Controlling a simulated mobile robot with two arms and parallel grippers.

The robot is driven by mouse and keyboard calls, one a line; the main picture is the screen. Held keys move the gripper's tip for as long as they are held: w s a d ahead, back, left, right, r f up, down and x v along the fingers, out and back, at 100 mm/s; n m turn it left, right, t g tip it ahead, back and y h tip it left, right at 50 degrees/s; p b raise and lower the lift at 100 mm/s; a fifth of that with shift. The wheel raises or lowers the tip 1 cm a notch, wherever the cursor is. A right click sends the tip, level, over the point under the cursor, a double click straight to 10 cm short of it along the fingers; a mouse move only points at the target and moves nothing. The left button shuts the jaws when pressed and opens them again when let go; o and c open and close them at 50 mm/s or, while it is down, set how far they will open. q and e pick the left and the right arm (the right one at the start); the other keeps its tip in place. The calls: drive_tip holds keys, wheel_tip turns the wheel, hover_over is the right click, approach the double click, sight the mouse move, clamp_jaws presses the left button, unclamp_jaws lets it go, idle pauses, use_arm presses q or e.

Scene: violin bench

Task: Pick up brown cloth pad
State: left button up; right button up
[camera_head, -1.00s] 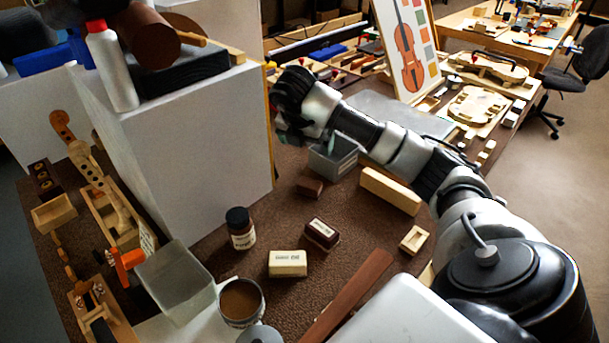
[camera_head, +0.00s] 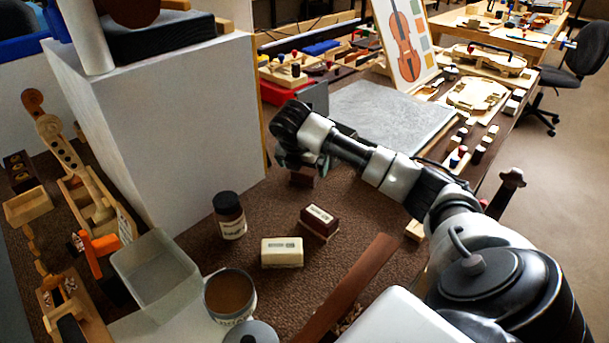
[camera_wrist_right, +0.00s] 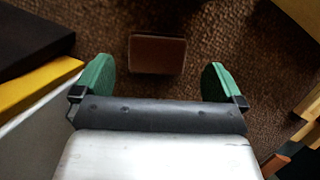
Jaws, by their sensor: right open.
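The brown cloth pad (camera_head: 302,179) looks like a small dark brown block on the brown bench top. In the head view my right gripper (camera_head: 308,162) is just above it and hides part of it. In the right wrist view the pad (camera_wrist_right: 157,54) lies ahead of the open green fingertips of the right gripper (camera_wrist_right: 157,82), roughly centred between them. The fingers do not enclose it, and a gap to the pad shows. My left gripper is not in view.
A white box-like block (camera_head: 170,130) stands left of my gripper. A dark bottle (camera_head: 229,216), a cream block (camera_head: 282,252), a dark red block (camera_head: 319,222) and an open tin (camera_head: 229,294) stand nearer. A grey slab (camera_head: 390,115) lies beyond my arm.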

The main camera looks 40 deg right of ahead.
sight(305, 169)
drive_tip(key=x, duration=0.3)
drive_tip(key=shift+w+a, duration=0.1)
drive_tip(key=shift+w, duration=0.05)
drive_tip(key=shift+w+d+f, duration=0.1)
drive_tip(key=shift+d+f, duration=0.1)
drive_tip(key=shift+f, duration=0.2)
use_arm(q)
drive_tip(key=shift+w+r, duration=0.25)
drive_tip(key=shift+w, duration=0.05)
use_arm(e)
drive_tip(key=c, duration=0.9)
drive_tip(key=shift+c, duration=0.2)
